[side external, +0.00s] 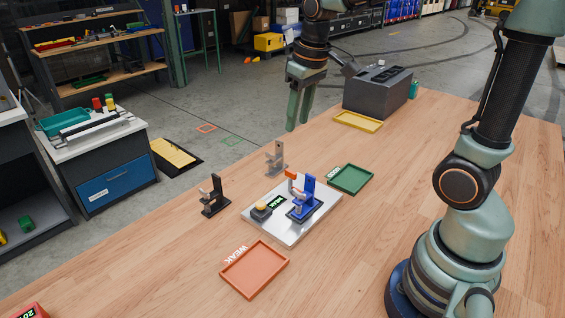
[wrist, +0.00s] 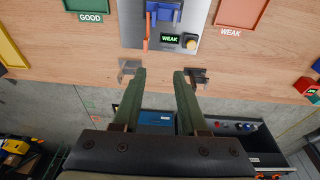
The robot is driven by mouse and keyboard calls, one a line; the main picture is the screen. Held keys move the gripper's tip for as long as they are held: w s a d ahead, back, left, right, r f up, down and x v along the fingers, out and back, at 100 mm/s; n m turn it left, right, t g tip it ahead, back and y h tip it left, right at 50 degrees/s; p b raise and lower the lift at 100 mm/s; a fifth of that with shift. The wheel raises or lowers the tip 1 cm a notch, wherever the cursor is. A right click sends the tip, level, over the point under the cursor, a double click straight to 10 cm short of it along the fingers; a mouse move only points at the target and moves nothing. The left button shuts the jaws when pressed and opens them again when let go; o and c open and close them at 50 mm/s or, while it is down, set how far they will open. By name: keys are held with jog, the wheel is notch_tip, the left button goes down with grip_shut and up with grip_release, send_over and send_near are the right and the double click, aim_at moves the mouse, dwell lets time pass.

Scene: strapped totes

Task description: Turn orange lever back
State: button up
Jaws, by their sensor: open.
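A blue fixture (side external: 305,197) stands on a light grey plate (side external: 288,233). Its orange lever (side external: 291,175) is on the upper part in the side view. In the wrist view the lever (wrist: 146,32) is a long strip along the left of the blue fixture (wrist: 165,11). A small display (wrist: 169,38) on the plate reads WEAK in green. My gripper (side external: 297,122) hangs in the air beyond the plate, fingers down and apart. In the wrist view its fingers (wrist: 159,73) are open with nothing between them, apart from the lever.
A grey stand (side external: 276,160) and a black stand (side external: 213,195) are on the table near the plate. A green GOOD tray (side external: 351,180), an orange WEAK tray (side external: 254,270) and a yellow tray (side external: 358,122) lie around. A dark grey machine (side external: 378,90) is at the back.

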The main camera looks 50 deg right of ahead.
jog(key=g, duration=0.2)
send_over(291, 171)
notch_tip(291, 171, down, 4)
jog(key=f, duration=0.1)
notch_tip(291, 171, down, 12)
jog(key=shift+f, duration=0.2)
grip_shut()
jog(key=shift+r, duration=0.1)
dwell(1.3)
